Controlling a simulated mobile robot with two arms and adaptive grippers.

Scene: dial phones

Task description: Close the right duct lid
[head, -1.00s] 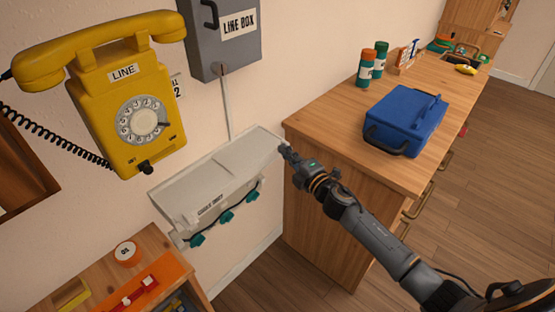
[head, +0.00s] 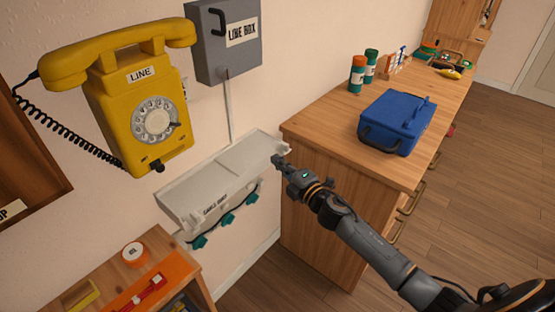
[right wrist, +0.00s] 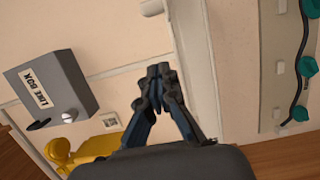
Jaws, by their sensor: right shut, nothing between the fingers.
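The pale cable duct (head: 213,207) is on the wall below the yellow phone. Its top has a left lid panel (head: 195,187) and a right lid panel (head: 250,157), with a seam between them. I cannot tell how far the right lid is from fully shut. A dark cable with teal clips (head: 227,219) runs along the duct's exposed front; the clips also show in the right wrist view (right wrist: 307,66). My right gripper (head: 277,161) is shut and empty, close to the right lid's outer corner; contact is unclear. It points up in the right wrist view (right wrist: 158,72). My left gripper is out of view.
The yellow phone (head: 125,90) and grey line box (head: 226,45) hang above the duct. A wooden counter (head: 310,135) with a blue bag (head: 397,122) stands close to the right. A wooden shelf unit (head: 95,262) is at lower left.

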